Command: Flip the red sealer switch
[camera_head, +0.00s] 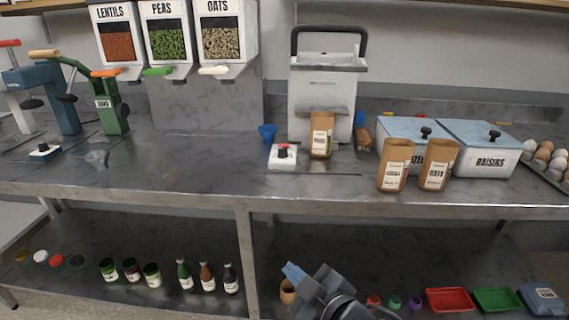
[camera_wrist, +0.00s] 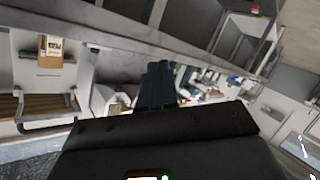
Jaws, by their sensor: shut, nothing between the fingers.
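My gripper (camera_head: 292,271) shows at the bottom of the head view, below the counter's front edge in the picture and apart from the switch. In the wrist view its dark fingers (camera_wrist: 158,84) are shut and empty. I cannot make out the switch there.
A small blue cup (camera_head: 267,133) stands behind the switch box. Two more paper bags (camera_head: 395,165) stand near the counter's front edge at right, before lidded bins (camera_head: 482,150). Another small switch box (camera_head: 44,150) sits far left. The counter front (camera_head: 190,175) left of the switch is clear.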

